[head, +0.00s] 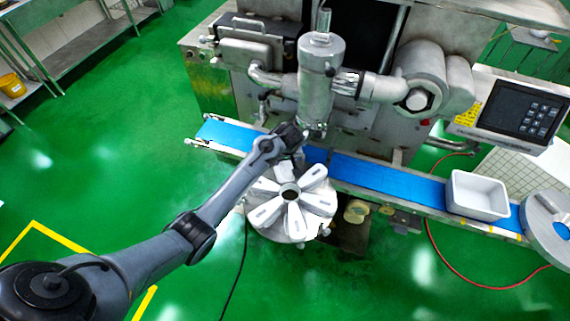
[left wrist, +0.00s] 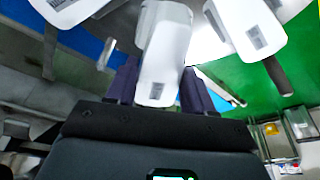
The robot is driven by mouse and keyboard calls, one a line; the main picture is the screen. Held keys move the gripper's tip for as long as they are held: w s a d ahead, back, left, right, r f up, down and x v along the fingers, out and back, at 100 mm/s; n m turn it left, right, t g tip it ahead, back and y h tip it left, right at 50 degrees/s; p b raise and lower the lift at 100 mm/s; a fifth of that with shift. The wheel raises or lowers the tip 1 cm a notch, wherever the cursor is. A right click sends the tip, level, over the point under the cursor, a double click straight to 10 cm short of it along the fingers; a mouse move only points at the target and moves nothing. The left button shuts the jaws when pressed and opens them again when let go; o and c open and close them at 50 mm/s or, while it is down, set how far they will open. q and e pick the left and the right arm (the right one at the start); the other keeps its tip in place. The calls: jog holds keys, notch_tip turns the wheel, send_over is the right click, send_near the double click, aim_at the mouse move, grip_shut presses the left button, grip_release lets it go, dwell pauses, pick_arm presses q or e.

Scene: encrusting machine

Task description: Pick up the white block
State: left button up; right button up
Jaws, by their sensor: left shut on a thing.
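Several white blocks (head: 267,210) lie in a ring on a round metal stand (head: 290,232), like petals around a dark centre. My left gripper (head: 298,158) is at the far side of this ring, beside the conveyor, partly hidden by its own arm. I cannot tell whether the held block is clear of the stand. My right gripper is not in view.
A blue conveyor belt (head: 385,179) runs behind the stand, with a white tub (head: 477,195) on its right part. The machine's vertical metal cylinder (head: 320,85) stands close above my gripper. A control panel (head: 522,110) is at right. Green floor is open at left.

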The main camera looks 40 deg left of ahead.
pick_arm(q)
notch_tip(320, 180, up, 12)
jog(key=shift+r, duration=0.25)
dwell(0.5)
jog(key=shift+d, duration=0.1)
dwell(0.6)
